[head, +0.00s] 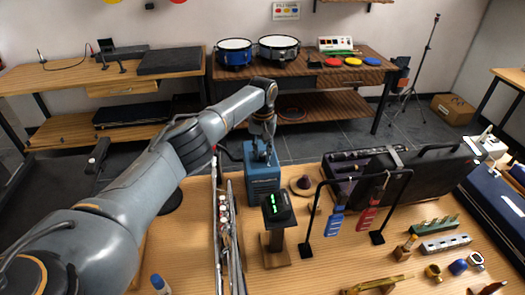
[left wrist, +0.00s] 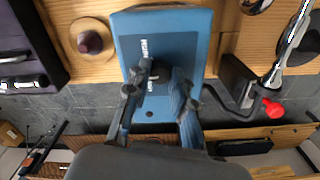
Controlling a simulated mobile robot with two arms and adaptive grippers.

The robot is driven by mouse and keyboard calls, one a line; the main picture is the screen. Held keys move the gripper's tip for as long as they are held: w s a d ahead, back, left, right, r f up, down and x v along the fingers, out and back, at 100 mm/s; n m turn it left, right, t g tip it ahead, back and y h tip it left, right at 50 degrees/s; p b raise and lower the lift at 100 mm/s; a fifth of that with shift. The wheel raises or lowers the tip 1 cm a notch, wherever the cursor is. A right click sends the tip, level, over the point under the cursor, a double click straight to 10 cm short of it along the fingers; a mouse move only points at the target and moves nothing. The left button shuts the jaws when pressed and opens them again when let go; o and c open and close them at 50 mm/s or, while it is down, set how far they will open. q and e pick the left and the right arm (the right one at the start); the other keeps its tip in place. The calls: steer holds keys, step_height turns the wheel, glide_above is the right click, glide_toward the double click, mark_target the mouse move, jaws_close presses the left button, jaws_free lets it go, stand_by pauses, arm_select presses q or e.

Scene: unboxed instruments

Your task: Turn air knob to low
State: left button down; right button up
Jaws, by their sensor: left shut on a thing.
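A blue box (head: 262,178) stands upright on the near wooden table in the head view, and its blue top panel with small lettering fills the middle of the left wrist view (left wrist: 190,22). My left gripper (head: 264,157) reaches down onto the top of this box. In the left wrist view my left gripper (left wrist: 158,80) has its fingers closed around the small air knob (left wrist: 153,73) on the panel. The fingers cover most of the knob, so I cannot tell its setting. My right gripper is in neither view.
A small stand with a green display (head: 277,207) is just in front of the box. Upright metal rods (head: 226,235) stand to its left. A black rack (head: 307,220) with blue and red hanging tools and a dark open case (head: 425,178) are to the right.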

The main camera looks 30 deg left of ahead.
mark_target(262, 155)
arm_select(q)
steer(key=n+p, duration=0.2)
steer(key=shift+r+n, duration=0.2)
steer(key=shift+n, duration=0.2)
steer(key=n+p, duration=0.1)
steer(key=n, duration=0.1)
steer(key=shift+n, duration=0.3)
steer(key=n+p, duration=0.1)
steer(key=n, duration=0.2)
steer(key=shift+f, duration=0.1)
steer(key=shift+w+n+p, duration=0.1)
steer(key=shift+n+p, duration=0.2)
steer(key=shift+n, duration=1.2)
steer(key=c, duration=1.1)
jaws_free()
steer(key=shift+c, duration=0.2)
step_height(262, 155, up, 12)
